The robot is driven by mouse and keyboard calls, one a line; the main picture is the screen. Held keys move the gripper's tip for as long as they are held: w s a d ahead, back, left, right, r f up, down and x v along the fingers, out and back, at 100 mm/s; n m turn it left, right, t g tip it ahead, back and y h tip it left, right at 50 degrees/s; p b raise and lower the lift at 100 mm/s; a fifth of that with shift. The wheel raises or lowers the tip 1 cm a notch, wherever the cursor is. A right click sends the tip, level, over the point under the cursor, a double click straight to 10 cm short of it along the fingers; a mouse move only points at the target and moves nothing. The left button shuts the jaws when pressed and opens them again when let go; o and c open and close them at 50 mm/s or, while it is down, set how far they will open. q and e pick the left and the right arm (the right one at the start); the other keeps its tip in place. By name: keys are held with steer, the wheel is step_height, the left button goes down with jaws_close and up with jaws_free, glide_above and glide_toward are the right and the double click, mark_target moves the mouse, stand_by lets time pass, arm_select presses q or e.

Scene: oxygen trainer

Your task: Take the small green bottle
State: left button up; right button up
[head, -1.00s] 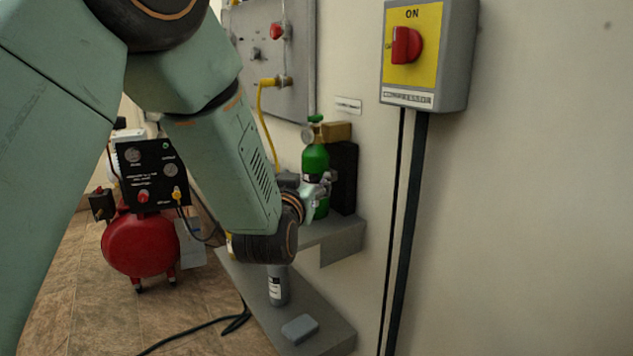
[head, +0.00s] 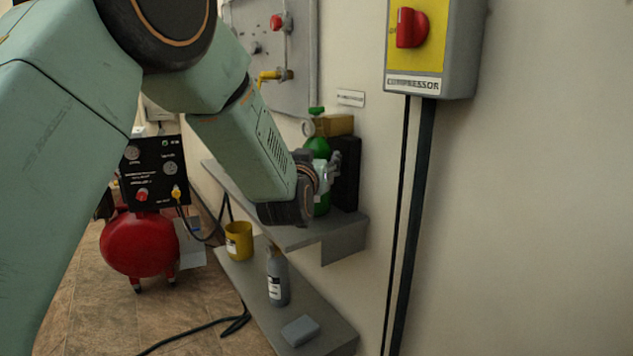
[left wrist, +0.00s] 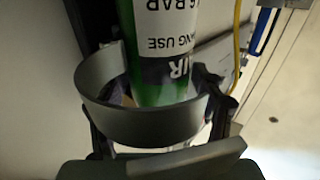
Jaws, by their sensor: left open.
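The small green bottle (head: 317,147) stands upright on the upper grey shelf, against a black block. My left gripper (head: 329,172) is at the bottle's side and hides part of its body. The gripper is open. In the left wrist view the bottle (left wrist: 162,50), with white and dark label bands, lies between the open fingers (left wrist: 150,85). A grey curved band crosses in front of its lower end there. I cannot tell whether the fingers touch the bottle. My right gripper is not in view.
The upper shelf (head: 343,240) juts from the wall. A yellow cup (head: 239,241) and a grey bottle (head: 278,280) stand on the lower shelf (head: 318,345). A black block (head: 347,175) and a brown box (head: 335,125) are behind the green bottle. A red compressor (head: 140,250) stands at left.

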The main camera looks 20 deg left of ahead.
arm_select(q)
steer(key=shift+w+a, duration=0.1)
steer(key=shift+w, duration=0.45)
steer(key=shift+s+r, duration=0.1)
steer(key=shift+c, duration=0.4)
steer(key=c, duration=1.3)
steer(key=shift+r, duration=0.2)
jaws_close()
